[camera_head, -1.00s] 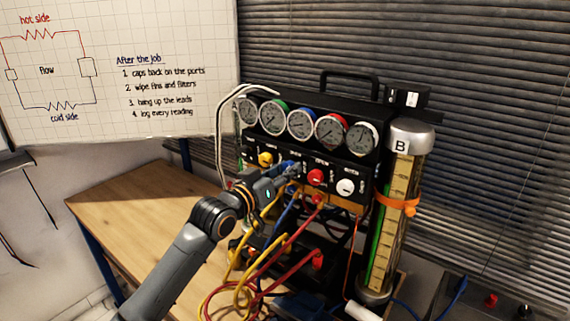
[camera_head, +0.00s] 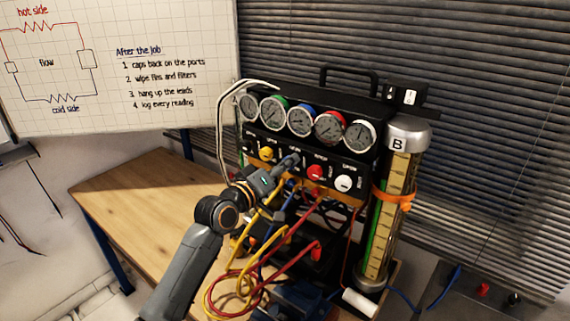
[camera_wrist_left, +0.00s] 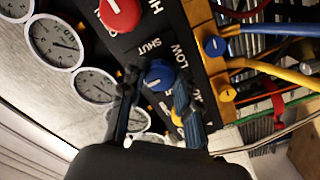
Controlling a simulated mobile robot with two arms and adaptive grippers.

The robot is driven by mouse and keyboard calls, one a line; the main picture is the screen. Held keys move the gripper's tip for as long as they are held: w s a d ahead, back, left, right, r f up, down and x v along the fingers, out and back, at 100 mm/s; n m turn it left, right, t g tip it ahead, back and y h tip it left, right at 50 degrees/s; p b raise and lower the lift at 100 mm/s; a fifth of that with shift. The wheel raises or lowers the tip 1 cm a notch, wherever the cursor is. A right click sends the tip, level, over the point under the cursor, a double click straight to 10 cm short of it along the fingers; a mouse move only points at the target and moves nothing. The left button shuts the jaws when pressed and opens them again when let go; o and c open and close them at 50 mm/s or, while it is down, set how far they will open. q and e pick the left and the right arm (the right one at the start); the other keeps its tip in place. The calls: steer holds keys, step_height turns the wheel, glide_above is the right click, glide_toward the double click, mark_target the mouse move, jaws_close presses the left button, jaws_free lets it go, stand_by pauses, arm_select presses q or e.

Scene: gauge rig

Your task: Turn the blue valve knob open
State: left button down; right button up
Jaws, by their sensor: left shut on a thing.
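The blue valve knob (camera_wrist_left: 158,74) sits on the black panel in the left wrist view, beside the words SHUT and LOW. It bears a pale pointer line. My left gripper (camera_wrist_left: 156,88) has one finger on each side of the knob and is shut on it. In the head view my left gripper (camera_head: 292,161) reaches the panel between the yellow knob (camera_head: 267,153) and the red knob (camera_head: 315,172), and it mostly hides the blue knob there. My right gripper is not in view.
Several gauges (camera_head: 301,119) line the panel above the knobs. A white knob (camera_head: 344,183) is at the right. Yellow, blue and red hoses (camera_head: 290,255) hang below, near my arm. The wooden bench (camera_head: 140,205) is clear at left.

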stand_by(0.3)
arm_select(q)
steer(key=c, duration=1)
jaws_free()
steer(key=v, duration=1.2)
